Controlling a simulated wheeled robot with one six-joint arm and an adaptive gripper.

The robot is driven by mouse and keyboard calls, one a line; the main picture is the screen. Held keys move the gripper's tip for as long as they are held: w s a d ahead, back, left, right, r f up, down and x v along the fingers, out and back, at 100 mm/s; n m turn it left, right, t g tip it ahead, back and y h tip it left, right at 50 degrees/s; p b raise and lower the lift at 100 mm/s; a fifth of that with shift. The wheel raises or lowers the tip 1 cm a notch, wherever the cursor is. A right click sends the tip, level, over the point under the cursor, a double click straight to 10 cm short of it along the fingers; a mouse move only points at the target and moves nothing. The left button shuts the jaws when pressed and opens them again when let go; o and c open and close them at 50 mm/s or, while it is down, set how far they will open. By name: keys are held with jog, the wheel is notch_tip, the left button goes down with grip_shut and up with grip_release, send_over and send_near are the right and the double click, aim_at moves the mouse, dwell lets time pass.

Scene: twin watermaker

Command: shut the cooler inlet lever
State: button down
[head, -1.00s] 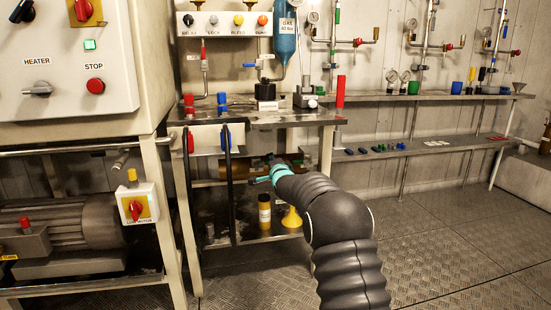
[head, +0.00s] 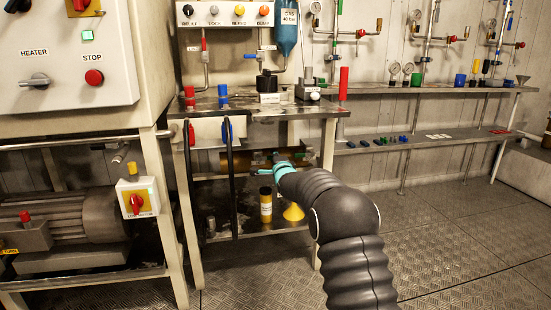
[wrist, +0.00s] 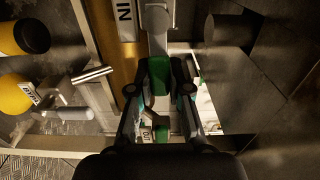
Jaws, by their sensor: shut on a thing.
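In the wrist view a green-gripped lever (wrist: 160,76) sits between the fingers of my gripper (wrist: 161,88). The fingers touch it from both sides. A white label reading "IN" (wrist: 125,14) is beside the lever's grey metal part. A second small green piece (wrist: 162,132) shows lower, between the finger links. In the head view my gripper (head: 262,171) reaches under the bench top, in front of a brass-coloured cylinder (head: 233,163). The lever is too small to make out there.
The bench (head: 290,112) stands over my gripper, with dark upright hoses (head: 230,185) at left. Open floor (head: 450,230) lies at right.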

jog(key=c, duration=1.1)
grip_release()
jog(key=shift+d, duration=0.15)
jog(key=shift+s, duration=0.1)
jog(key=s, duration=0.4)
jog(key=s+d, duration=0.1)
jog(key=s, duration=0.2)
jog(key=s+d, duration=0.1)
jog(key=s, duration=0.3)
jog(key=shift+s, duration=0.3)
